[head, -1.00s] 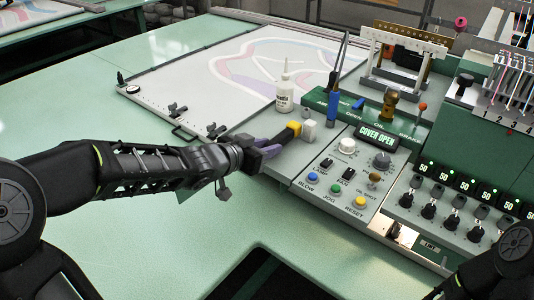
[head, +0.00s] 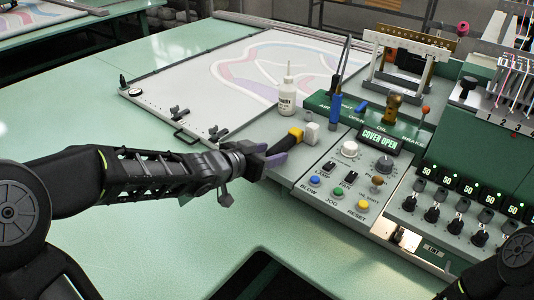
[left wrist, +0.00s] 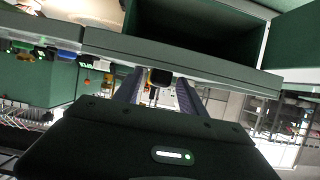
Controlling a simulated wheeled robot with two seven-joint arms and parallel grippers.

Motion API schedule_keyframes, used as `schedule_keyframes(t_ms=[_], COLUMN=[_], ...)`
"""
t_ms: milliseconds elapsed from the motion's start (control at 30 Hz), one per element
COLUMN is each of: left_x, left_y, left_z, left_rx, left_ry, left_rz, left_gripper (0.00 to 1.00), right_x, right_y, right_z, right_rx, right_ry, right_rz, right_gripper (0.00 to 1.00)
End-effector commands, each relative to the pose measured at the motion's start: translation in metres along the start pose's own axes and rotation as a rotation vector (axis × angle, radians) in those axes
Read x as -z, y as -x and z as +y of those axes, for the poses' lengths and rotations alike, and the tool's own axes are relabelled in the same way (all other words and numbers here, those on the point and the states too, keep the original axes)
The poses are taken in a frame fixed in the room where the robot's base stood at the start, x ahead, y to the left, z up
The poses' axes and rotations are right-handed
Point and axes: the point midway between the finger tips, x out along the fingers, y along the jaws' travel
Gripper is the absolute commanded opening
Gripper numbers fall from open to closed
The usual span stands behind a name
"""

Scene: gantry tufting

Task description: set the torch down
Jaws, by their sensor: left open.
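The torch (head: 295,134), yellow at its far end and black toward my gripper, lies at the left edge of the grey control panel, beside a small whitish block (head: 312,133). My left gripper (head: 271,153) is open, with its purple fingers around the black end of the torch. I cannot tell whether either finger touches it. In the left wrist view, a dark end with a little yellow (left wrist: 160,77) shows between the two spread fingers. My right gripper is not in view.
A white glue bottle (head: 287,97) and a blue-handled tool (head: 335,108) stand behind the torch. The panel (head: 330,195) carries knobs, coloured buttons and a "COVER OPEN" display (head: 380,138). A framed patterned cloth (head: 235,75) lies at the back. The green table (head: 150,240) is clear in front.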

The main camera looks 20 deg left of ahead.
Motion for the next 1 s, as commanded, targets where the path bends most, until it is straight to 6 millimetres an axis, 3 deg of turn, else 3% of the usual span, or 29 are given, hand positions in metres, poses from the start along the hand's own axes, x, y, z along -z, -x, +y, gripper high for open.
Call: schedule_keyframes(t_ms=[267, 700, 1000], left_x=[0.006, 0.007, 0.003], left_y=[0.02, 0.106, 0.122], left_z=[-0.001, 0.0, 0.0], left_rx=[0.003, 0.002, 0.0], left_ry=[0.0, 0.0, 0.001], left_rz=[0.001, 0.001, 0.001], left_gripper=[0.48, 0.48, 0.48], right_x=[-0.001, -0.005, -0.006], right_y=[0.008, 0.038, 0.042], right_z=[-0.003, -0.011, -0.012], right_rx=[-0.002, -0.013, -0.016], right_ry=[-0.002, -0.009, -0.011], right_rz=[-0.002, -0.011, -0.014], right_gripper=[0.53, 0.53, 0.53])
